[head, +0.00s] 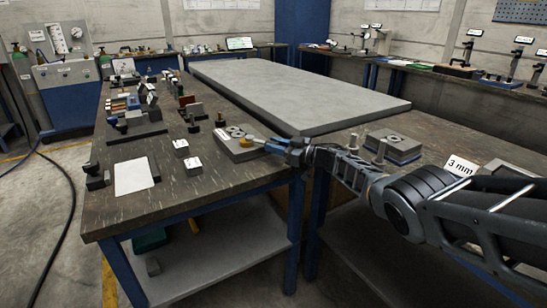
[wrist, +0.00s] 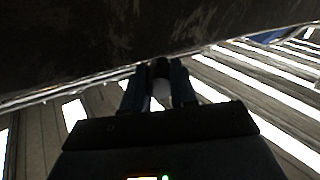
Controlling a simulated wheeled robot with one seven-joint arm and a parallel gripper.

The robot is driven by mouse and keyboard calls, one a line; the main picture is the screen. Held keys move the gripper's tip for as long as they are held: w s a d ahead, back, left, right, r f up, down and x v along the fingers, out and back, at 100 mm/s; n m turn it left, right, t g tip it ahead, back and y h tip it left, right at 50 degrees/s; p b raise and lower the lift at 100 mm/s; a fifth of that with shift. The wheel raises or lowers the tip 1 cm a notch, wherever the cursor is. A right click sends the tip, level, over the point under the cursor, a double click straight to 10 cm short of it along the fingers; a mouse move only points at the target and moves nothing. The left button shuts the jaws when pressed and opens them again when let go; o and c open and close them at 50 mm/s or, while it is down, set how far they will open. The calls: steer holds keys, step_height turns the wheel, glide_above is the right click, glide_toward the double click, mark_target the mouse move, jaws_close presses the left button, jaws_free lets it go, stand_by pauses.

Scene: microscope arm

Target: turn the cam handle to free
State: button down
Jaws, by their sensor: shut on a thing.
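A grey metal block (head: 232,147) with round discs on top and a yellow round part (head: 246,142) sits near the right edge of the left bench. A short dark handle (head: 258,141) sticks out from beside the yellow part toward my gripper. My gripper (head: 270,145) reaches in from the right, low at the bench edge, and is shut on this cam handle. In the wrist view the fingers (wrist: 159,88) close around a dark, light-ended piece of it (wrist: 161,85). The fingers partly hide the handle, and its exact angle is hard to tell.
Two small grey blocks (head: 181,147) and a white plate (head: 134,176) lie left of the block. Fixtures and tools crowd the bench behind. A large grey slab (head: 300,95) stands beyond. Another metal fixture (head: 393,146) sits on the right bench, near my arm.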

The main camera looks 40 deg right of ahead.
steer(key=shift+w+d+y+b, duration=0.1)
steer(key=shift+w+y+b, duration=0.05)
steer(key=shift+y+b, duration=0.2)
stand_by(0.3)
steer(key=c, duration=0.9)
jaws_free()
steer(key=shift+s+d+r+p, duration=0.15)
steer(key=shift+s+d+p, duration=0.15)
steer(key=shift+s+p, duration=0.25)
steer(key=p+v, duration=0.3)
steer(key=v, duration=0.3)
steer(key=shift+s+d, duration=0.1)
steer(key=shift+s, duration=0.2)
steer(key=shift+c, duration=0.3)
